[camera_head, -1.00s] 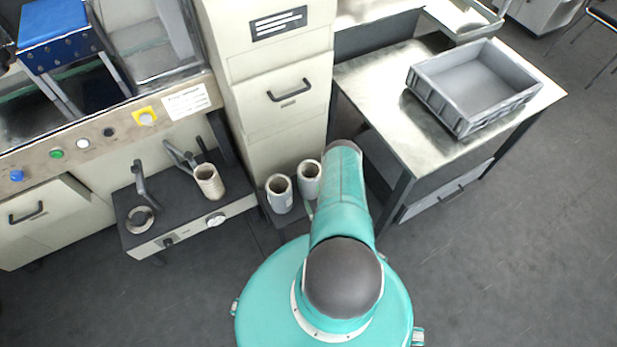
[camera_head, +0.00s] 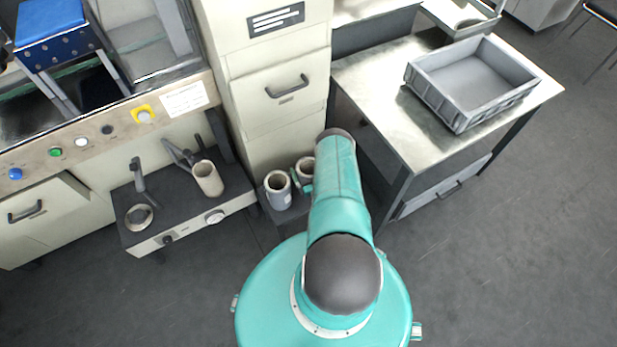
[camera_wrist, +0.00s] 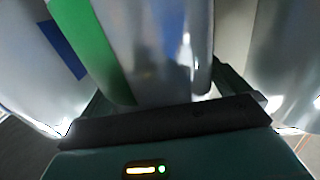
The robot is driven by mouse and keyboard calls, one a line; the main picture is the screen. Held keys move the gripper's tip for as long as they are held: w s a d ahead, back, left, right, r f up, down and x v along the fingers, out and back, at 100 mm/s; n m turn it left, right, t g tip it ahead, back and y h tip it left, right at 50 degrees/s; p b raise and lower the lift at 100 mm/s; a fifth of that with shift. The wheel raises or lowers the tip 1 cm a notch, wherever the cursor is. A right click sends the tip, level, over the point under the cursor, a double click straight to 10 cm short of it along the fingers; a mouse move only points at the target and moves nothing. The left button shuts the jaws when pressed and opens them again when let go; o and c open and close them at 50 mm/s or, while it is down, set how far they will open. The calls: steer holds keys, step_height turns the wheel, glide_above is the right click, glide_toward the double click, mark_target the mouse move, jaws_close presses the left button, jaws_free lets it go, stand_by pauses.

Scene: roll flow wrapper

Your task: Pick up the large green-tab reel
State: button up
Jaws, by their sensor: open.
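In the wrist view a silver reel with a green tab (camera_wrist: 103,50) stands large and close in the middle, in front of the palm of my gripper (camera_wrist: 165,115). My gripper is open, with a dark finger to the right of this reel; the other finger is hard to make out. A reel with a blue tab (camera_wrist: 62,45) is at the left. In the head view two grey reels stand on a low dark shelf: a left one (camera_head: 278,192) and a right one (camera_head: 304,167), partly hidden by my arm. No green tab is clear there.
A cream cabinet (camera_head: 285,90) rises right behind the reels. A metal table (camera_head: 390,115) with a grey crate (camera_head: 437,99) stands to the right. A low dark-topped bench (camera_head: 180,208) with a beige roll (camera_head: 208,178) stands to the left. A blurred silver surface (camera_wrist: 290,50) fills the wrist view's right side.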

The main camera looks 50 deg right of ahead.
steer(key=c, duration=1.5)
steer(key=shift+o, duration=0.2)
steer(key=shift+r, duration=0.15)
